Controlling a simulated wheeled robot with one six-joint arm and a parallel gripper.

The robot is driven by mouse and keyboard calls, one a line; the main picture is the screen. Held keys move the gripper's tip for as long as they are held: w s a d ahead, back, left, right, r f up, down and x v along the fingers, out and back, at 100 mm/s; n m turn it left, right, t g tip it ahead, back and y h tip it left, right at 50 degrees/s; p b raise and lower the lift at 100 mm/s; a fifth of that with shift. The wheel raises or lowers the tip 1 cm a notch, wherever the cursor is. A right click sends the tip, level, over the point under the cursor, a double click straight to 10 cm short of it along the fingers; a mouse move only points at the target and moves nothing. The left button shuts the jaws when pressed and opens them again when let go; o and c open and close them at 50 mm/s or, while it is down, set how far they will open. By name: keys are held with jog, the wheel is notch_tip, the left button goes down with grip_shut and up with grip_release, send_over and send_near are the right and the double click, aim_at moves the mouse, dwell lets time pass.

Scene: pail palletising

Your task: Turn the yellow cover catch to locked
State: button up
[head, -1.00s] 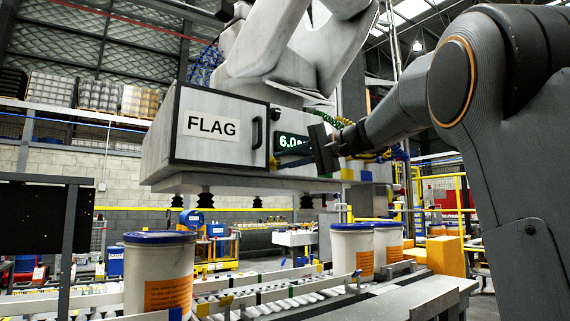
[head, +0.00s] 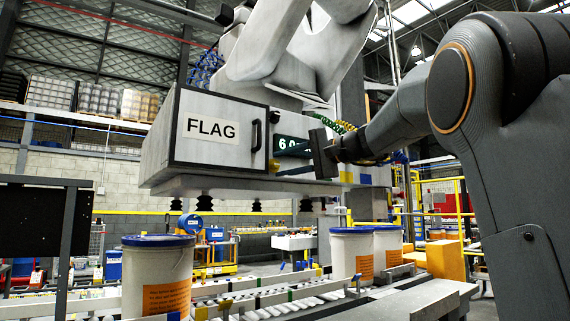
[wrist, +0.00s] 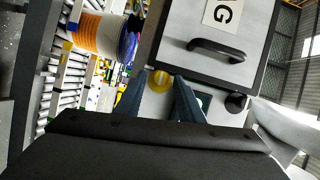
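The yellow cover catch (head: 274,164) is a small yellow piece on the front of the FLAG box, just right of the hinged cover (head: 218,150) and below its black handle. In the wrist view the catch (wrist: 160,80) shows as a yellow round part between my fingertips. The cover (wrist: 215,72) looks closed. My gripper (head: 286,152) is in front of the box, right of the catch. In the wrist view my gripper (wrist: 158,84) has its two fingers apart, one to each side of the catch. I cannot tell whether they touch it. Which way the catch is turned is unclear.
A green-digit display (head: 288,143) beside the catch is partly hidden by my gripper. Black suction cups hang under the box. A white pail (head: 157,280) with a blue lid stands on the roller conveyor below.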

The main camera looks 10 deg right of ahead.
jog(key=shift+r, duration=0.15)
jog(key=shift+r+n+p, duration=0.15)
jog(key=shift+n+p, duration=0.3)
jog(key=shift+n, duration=0.15)
jog(key=n+h+p, duration=0.2)
jog(key=n, duration=0.2)
jog(key=a+n+h+p, duration=0.1)
jog(key=n+h+p, duration=0.1)
jog(key=n+h, duration=0.1)
jog(key=s+r+n+t+h+p, duration=0.1)
jog(key=n+h+p, duration=0.1)
jog(key=n+h, duration=0.1)
jog(key=shift+s+a+n+p, duration=0.15)
jog(key=shift+n+p, duration=0.25)
jog(key=shift+n, duration=0.5)
jog(key=b+v, duration=0.2)
jog(key=v, duration=0.5)
jog(key=s+f+m+g, duration=0.1)
jog(key=s+f+g, duration=0.1)
jog(key=f, duration=1)
jog(key=s+f+m+g+h+p, duration=0.1)
jog(key=s+f+g, duration=0.1)
jog(key=f, duration=1)
jog(key=s+f+m+g+h+p, duration=0.1)
jog(key=s+f+g, duration=0.2)
jog(key=f, duration=1)
jog(key=shift+s+a+m, duration=0.15)
jog(key=shift+s+m, duration=0.15)
jog(key=shift+s, duration=0.55)
